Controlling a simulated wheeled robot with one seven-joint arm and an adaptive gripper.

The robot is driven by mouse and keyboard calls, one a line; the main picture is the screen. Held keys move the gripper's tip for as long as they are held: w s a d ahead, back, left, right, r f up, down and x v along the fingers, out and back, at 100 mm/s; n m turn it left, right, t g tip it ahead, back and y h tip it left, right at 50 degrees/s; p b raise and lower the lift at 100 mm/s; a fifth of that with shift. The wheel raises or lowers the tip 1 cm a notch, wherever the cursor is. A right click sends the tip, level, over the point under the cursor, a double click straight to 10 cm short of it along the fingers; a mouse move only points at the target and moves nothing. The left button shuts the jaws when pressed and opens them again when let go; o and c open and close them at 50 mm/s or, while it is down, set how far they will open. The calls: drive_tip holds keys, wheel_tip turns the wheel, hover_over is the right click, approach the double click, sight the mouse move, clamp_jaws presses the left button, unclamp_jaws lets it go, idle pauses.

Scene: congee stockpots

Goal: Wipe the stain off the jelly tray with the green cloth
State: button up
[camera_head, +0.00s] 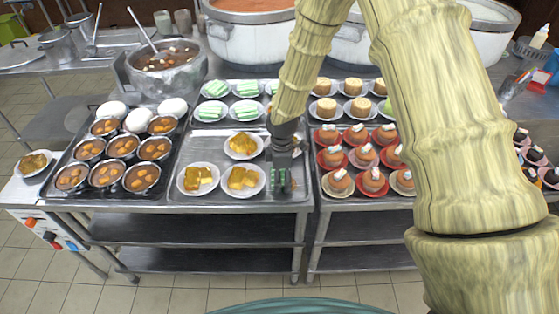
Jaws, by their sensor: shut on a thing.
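The metal tray (214,141) I take for the jelly tray lies in the middle of the counter. On it are plates of yellow jelly-like blocks (243,178). My gripper (280,178) points down over the tray's right side, beside the front right plate. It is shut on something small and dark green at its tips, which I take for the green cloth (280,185). The cloth is mostly hidden by the fingers, and I cannot tell whether it touches the tray. No stain is clearly visible; my gripper and arm cover part of the tray's right side.
Plates of green layered cakes (247,89) stand behind the tray. Bowls of brown food (123,146) are close on the left, and red plates of cakes (365,156) close on the right. A soup pot (166,80) with a ladle and large stockpots (246,40) stand behind.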

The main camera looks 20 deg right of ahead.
sight(292, 182)
drive_tip(key=d, duration=0.1)
drive_tip(key=s+d+p, duration=0.1)
drive_tip(key=d, duration=0.1)
drive_tip(key=shift+s+r, duration=0.1)
drive_tip(key=shift+r, duration=0.05)
drive_tip(key=shift+a, duration=0.2)
drive_tip(key=shift+w+a, duration=0.35)
drive_tip(key=shift+a, duration=0.35)
drive_tip(key=shift+w+a+f+p, duration=0.1)
drive_tip(key=shift+a+p, duration=0.1)
drive_tip(key=shift+a, duration=0.2)
drive_tip(key=shift+w+a+f+p, duration=0.1)
drive_tip(key=shift+a+p, duration=0.05)
drive_tip(key=shift+a, duration=0.25)
wheel_tip(292, 182, up, 3)
drive_tip(key=shift+w+p, duration=0.1)
drive_tip(key=shift+p, duration=0.55)
drive_tip(key=shift+r+p, duration=0.55)
drive_tip(key=shift+r, duration=0.2)
drive_tip(key=shift+r+p, duration=1.5)
drive_tip(key=shift+r, duration=0.55)
drive_tip(key=shift+s+d+p, duration=0.1)
drive_tip(key=shift+s+p, duration=0.1)
drive_tip(key=shift+p, duration=1)
